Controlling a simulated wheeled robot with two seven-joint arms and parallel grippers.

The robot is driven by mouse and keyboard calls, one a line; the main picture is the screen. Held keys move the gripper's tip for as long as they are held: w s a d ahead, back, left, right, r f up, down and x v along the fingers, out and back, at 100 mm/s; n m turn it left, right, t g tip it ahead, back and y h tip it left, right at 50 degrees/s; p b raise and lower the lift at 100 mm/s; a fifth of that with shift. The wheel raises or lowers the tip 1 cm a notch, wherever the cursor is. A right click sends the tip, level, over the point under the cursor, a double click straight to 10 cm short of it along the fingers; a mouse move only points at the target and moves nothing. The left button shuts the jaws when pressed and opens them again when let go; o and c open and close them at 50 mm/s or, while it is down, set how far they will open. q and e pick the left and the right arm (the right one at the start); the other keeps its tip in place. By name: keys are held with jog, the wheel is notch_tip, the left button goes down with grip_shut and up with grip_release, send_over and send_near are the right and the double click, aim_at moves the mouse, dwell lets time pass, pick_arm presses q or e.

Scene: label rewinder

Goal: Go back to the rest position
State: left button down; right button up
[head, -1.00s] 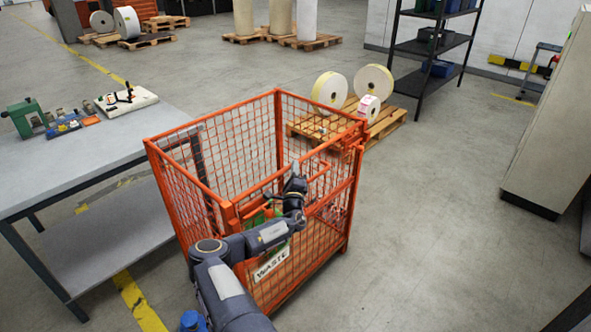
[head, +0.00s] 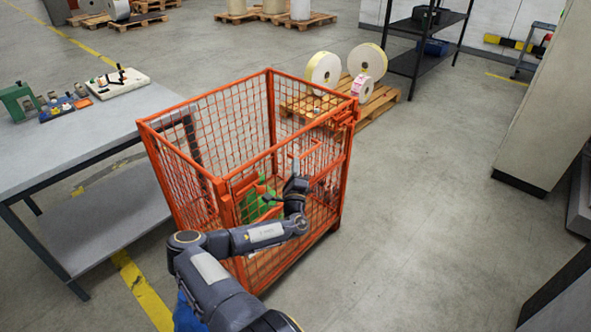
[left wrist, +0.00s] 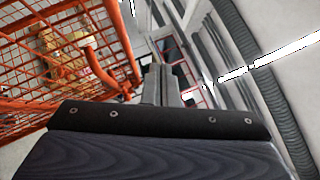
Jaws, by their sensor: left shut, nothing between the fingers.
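My left arm comes in from the bottom of the head view, and its gripper (head: 296,160) is in front of the near side of the orange mesh waste cage (head: 222,186). In the left wrist view the gripper's fingers (left wrist: 161,84) are together with nothing between them. The orange mesh (left wrist: 62,62) fills the left of that view, beside the fingers; I cannot tell whether they touch it. Something green (head: 258,203) shows through the mesh behind my arm. My right gripper is not in view.
A grey workbench (head: 95,135) with tools stands left of the cage. A wooden pallet (head: 377,108) with label rolls stands behind it. A black shelf (head: 405,62) and a tall beige cabinet (head: 545,105) stand to the right. The floor right of the cage is clear.

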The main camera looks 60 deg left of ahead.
pick_arm(q)
jog(key=shift+s+d, duration=0.3)
jog(key=shift+s, duration=0.05)
